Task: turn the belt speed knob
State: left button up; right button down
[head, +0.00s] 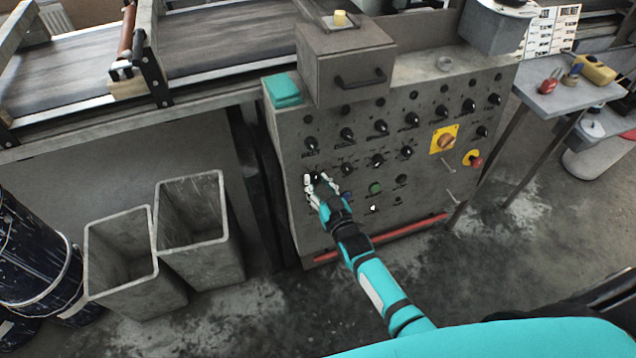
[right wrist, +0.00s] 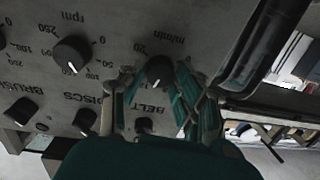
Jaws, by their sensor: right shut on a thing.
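The belt speed knob (right wrist: 158,68) is a black round knob with a white pointer line, on the grey control panel (head: 298,235). In the right wrist view, which is upside down, "BELT" and "m/min" are printed beside it. The pointer line aims toward the bottom of that picture. My right gripper (head: 319,184) is at the lower left of the panel and hides most of this knob in the head view. In the right wrist view my right gripper (right wrist: 154,83) has its fingers on both sides of the knob, shut on it. My left gripper is out of view.
Other black knobs sit close by, including the rpm knob (right wrist: 72,54). A yellow-plated rotary switch (head: 445,140) and a red emergency button (head: 474,160) are further right. Two grey bins (head: 203,262) stand left of the panel. A red bar (head: 400,231) runs along its bottom.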

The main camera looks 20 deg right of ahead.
jog(key=shift+f+m, duration=0.1)
jog(key=shift+m, duration=0.9)
jog(key=c, duration=1)
grip_release()
jog(key=shift+o, duration=0.2)
jog(key=s, duration=1.2)
jog(key=shift+d+r, duration=0.4)
jog(key=shift+r, duration=0.05)
jog(key=shift+f, duration=0.1)
